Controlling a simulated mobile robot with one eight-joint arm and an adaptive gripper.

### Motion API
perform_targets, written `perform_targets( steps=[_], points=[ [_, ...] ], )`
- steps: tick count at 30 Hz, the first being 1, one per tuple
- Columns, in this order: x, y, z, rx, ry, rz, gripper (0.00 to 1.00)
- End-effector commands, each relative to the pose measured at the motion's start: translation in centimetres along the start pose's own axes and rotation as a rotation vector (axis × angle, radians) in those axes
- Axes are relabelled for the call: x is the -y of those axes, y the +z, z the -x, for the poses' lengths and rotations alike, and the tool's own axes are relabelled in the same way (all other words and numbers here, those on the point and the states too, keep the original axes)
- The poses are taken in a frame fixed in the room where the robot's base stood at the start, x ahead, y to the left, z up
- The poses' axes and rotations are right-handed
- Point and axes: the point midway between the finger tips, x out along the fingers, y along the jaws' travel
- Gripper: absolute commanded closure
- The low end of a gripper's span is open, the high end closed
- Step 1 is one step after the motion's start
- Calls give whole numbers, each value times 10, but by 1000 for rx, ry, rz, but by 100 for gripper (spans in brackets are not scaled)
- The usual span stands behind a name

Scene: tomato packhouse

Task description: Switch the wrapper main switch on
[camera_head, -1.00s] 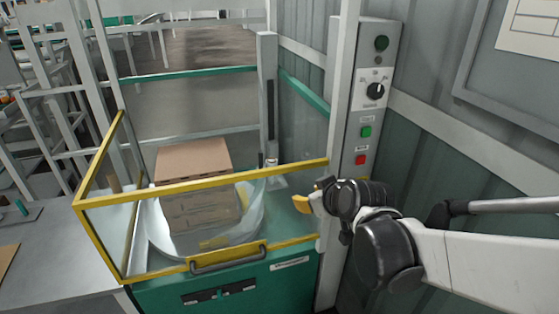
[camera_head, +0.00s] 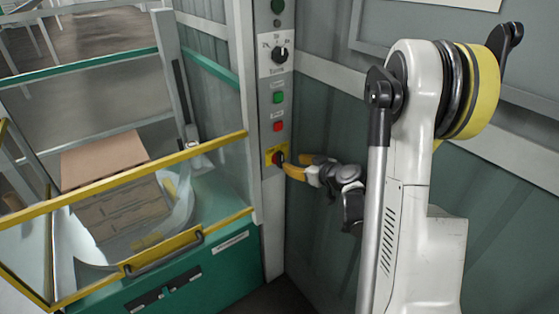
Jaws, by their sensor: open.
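The wrapper's control panel (camera_head: 270,100) is a narrow grey upright strip right of the machine. Near its lower end is the main switch (camera_head: 277,157), a red knob on a yellow plate, partly hidden by my gripper; I cannot tell its set position. My gripper (camera_head: 293,167) has yellow fingers, is open, and reaches in from the right at the knob. Its fingertips are at or very near the knob; contact is unclear. Above sit a red button (camera_head: 278,126), a green button (camera_head: 279,97), a black selector knob (camera_head: 280,54) and a dark green round lamp (camera_head: 277,6).
A yellow-framed guard (camera_head: 120,178) with a handle (camera_head: 165,253) fronts the green wrapper base (camera_head: 190,285). Brown cartons (camera_head: 115,190) in clear film stand behind it. A green wall (camera_head: 320,120) with a grey rail is close behind my arm.

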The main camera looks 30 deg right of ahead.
Motion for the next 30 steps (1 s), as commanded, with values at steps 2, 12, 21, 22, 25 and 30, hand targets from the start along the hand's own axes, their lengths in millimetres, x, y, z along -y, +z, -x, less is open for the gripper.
perform_targets(
  steps=[2,12,21,22,25,30],
  points=[
    [1,3,-18,0,-3,1,60],
    [1,2,-77,1,-2,0,60],
    [1,0,-88,1,0,0,60],
    [1,0,-88,1,0,0,60],
    [1,0,-88,1,0,0,60],
    [1,0,-88,1,0,0,100]
  ],
)
